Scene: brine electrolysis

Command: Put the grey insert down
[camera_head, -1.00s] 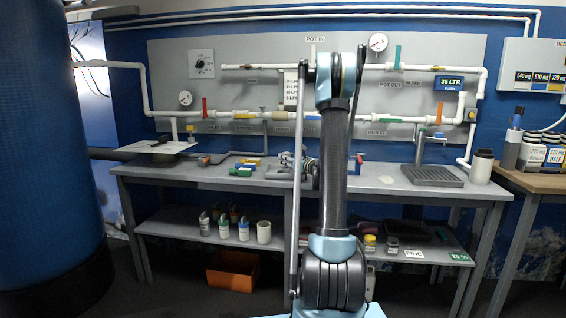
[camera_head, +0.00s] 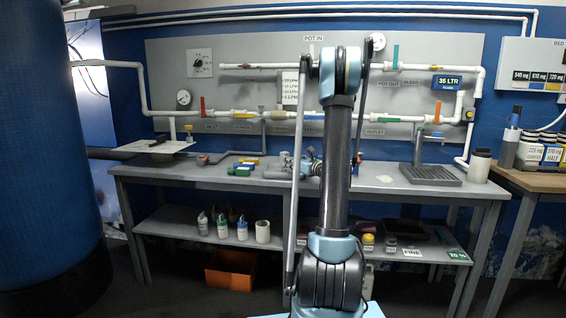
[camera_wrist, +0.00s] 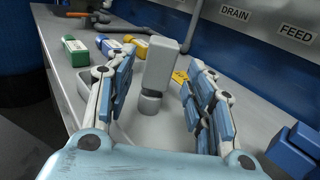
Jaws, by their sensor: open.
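The grey insert (camera_wrist: 160,66) stands roughly upright between my fingers in the wrist view, with a block-like upper part and a dark band near its foot. It appears to rest on a pale grey base (camera_wrist: 150,130) on the bench, but my gripper's body hides part of that contact. My gripper (camera_wrist: 160,78) is open, with one blue-padded finger on each side of the insert and visible gaps between. In the head view my arm hides most of this spot.
On the grey bench (camera_head: 400,182), green (camera_wrist: 75,50), blue (camera_wrist: 108,45) and yellow (camera_wrist: 130,40) blocks lie beyond my left finger. A blue fitting (camera_wrist: 292,150) is close at right. Pipes (camera_head: 340,118) run along the back panel. A drain tray (camera_head: 430,175) sits farther right.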

